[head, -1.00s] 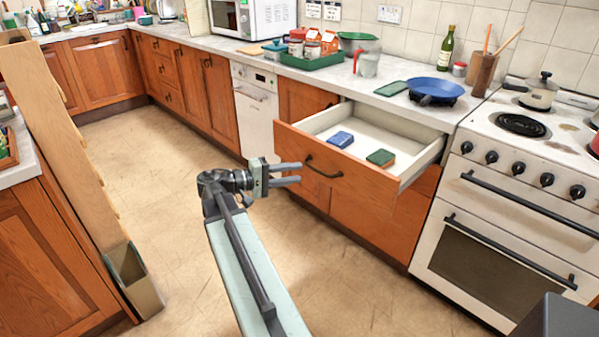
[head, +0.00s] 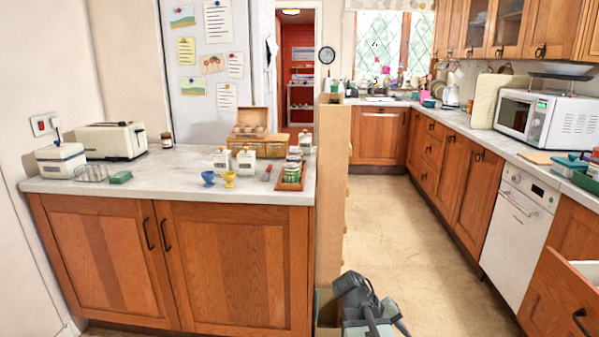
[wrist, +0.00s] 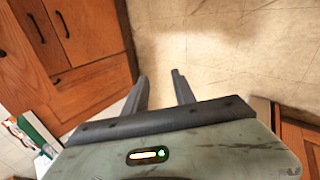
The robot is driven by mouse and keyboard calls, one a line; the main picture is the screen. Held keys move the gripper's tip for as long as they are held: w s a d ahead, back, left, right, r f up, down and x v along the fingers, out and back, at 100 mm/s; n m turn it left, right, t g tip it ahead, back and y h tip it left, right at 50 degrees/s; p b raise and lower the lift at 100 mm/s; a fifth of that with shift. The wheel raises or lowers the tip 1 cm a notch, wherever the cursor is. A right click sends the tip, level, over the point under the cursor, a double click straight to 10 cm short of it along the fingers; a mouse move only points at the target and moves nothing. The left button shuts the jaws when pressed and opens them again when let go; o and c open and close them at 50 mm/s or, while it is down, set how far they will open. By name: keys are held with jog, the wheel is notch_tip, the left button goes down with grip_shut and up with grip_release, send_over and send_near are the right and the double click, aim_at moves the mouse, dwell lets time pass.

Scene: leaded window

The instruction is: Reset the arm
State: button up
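My gripper (wrist: 160,80) shows in the wrist view with its two dark fingers apart and nothing between them. Bare tan floor (wrist: 225,50) lies beyond the fingertips, with wooden cabinet fronts to the left. In the head view, part of my arm (head: 358,300) shows folded low at the bottom centre, beside the end of the wooden counter unit. I cannot make out the gripper's fingers there.
A counter (head: 130,182) on the left holds a toaster (head: 110,141), egg cups and jars. A tall wooden panel (head: 332,190) stands at its end. The open drawer's front (head: 565,300) juts in at lower right. The floor aisle (head: 390,215) between is clear.

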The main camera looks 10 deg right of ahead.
jog(key=a+f+t+y+p, duration=0.15)
jog(key=a+y, duration=0.25)
jog(key=a, duration=0.5)
jog(key=a+f+g+y, duration=0.15)
jog(key=a+y, duration=0.25)
jog(key=a, duration=0.5)
notch_tip(320, 180, up, 24)
jog(key=t+p, duration=0.1)
jog(key=p, duration=2.4)
jog(key=shift+r+n, duration=0.2)
jog(key=shift+n, duration=0.1)
jog(key=shift+w, duration=0.1)
